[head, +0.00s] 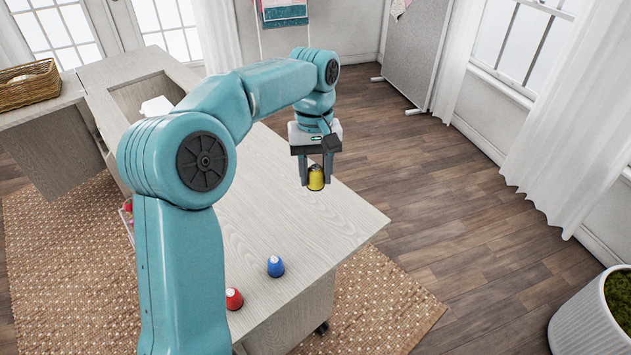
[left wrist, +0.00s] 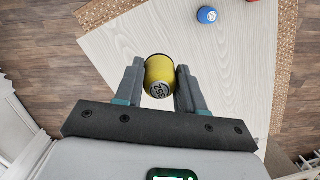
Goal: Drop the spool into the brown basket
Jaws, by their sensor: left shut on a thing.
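A yellow spool (head: 316,178) is held between the two fingers of my left gripper (head: 317,172), above the pale wooden cabinet top. The spool also shows in the left wrist view (left wrist: 160,75), between the fingertips (left wrist: 160,82), with a number on its end. The brown wicker basket (head: 28,88) stands on the side surface at the far left of the head view, well away from my left gripper. How much lies inside it is hard to tell. My right gripper does not show.
A blue spool (head: 275,266) and a red spool (head: 233,299) stand near the front edge of the cabinet top (head: 330,222). A recess with a white object (head: 156,107) lies behind my left arm. A potted plant (head: 592,318) stands at the lower right.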

